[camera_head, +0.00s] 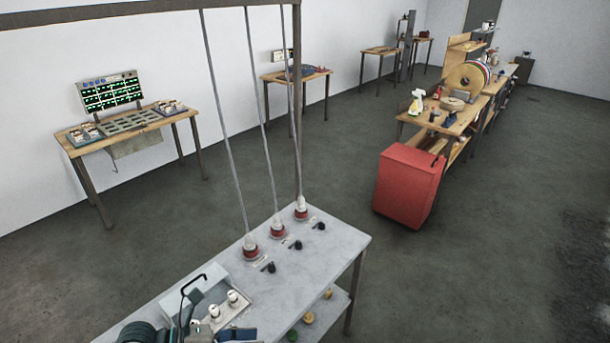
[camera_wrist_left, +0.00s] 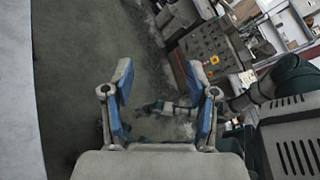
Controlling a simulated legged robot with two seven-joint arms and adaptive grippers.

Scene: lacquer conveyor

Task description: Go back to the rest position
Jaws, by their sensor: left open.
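My left gripper (camera_wrist_left: 159,72) is open in the left wrist view, its two blue-padded fingers spread with nothing between them. Dark floor shows beyond the fingers. In the head view, parts of my arm and gripper show at the bottom edge, over the near end of the grey worktable (camera_head: 315,262). They are cut off by the frame there. I do not see my right gripper clearly in either view.
Three red-and-white fittings (camera_head: 277,227) stand on the worktable below thin rods, beside black knobs (camera_head: 296,245). A tray (camera_head: 222,312) with white pieces sits close to my arm. A red cabinet (camera_head: 408,187) stands beyond open floor. A panel with knobs (camera_wrist_left: 208,58) shows in the wrist view.

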